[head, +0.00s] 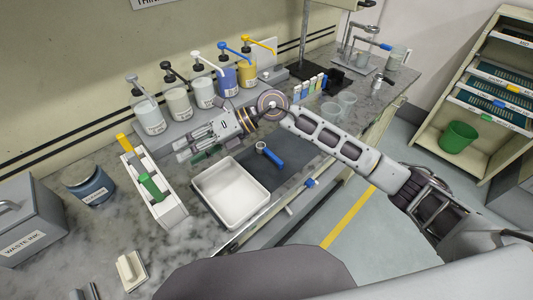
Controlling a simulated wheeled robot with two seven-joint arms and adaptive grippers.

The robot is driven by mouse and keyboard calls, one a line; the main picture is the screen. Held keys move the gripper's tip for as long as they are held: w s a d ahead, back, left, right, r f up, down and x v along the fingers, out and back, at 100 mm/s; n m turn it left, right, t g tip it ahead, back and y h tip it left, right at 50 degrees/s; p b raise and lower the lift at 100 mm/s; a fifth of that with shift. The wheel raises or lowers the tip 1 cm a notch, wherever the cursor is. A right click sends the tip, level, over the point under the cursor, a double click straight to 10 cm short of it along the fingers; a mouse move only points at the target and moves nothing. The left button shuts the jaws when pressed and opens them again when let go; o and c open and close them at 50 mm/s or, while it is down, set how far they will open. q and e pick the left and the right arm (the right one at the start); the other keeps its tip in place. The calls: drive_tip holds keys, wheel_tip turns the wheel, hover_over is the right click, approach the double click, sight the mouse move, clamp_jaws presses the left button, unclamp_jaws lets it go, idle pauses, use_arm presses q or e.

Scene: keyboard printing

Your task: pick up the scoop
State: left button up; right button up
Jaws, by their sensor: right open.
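I cannot tell for sure which thing is the scoop. A short tool with a blue handle and a round metal end (271,156) lies on the dark mat (290,171), right of the white tray, and may be it. My right gripper (187,145) is open and empty. It points left above the counter, behind the white tray and in front of the pump bottles. Its wrist and forearm pass behind the blue-handled tool. A dark green thing (208,153) is partly hidden under the fingers. My left gripper is not in view.
A white tray (204,193) stands at the counter's front. Left of it, a white rack (172,214) holds tools with yellow and green handles. Several pump bottles (180,103) line the back. Clear cups (331,112) stand right.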

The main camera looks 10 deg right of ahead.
drive_tip(key=w+d+f+h, duration=0.2)
drive_tip(key=d+f+h, duration=0.2)
drive_tip(key=t+h, duration=0.2)
drive_tip(key=h, duration=0.7)
hover_over(277, 159)
wheel_tip(277, 159, down, 2)
drive_tip(key=shift+m, duration=0.3)
drive_tip(key=shift+d+f+p, duration=0.1)
drive_tip(key=shift+f+p, duration=0.35)
drive_tip(key=shift+f, duration=3.85)
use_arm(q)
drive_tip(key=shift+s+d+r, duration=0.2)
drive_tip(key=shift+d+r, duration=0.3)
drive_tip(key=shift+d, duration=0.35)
use_arm(e)
drive_tip(key=shift+f, duration=0.15)
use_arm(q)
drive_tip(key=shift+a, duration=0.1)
use_arm(e)
drive_tip(key=shift+f+p, duration=0.75)
drive_tip(key=shift+f, duration=1.5)
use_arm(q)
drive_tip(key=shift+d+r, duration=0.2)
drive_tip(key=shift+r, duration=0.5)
use_arm(e)
drive_tip(key=shift+f, duration=0.35)
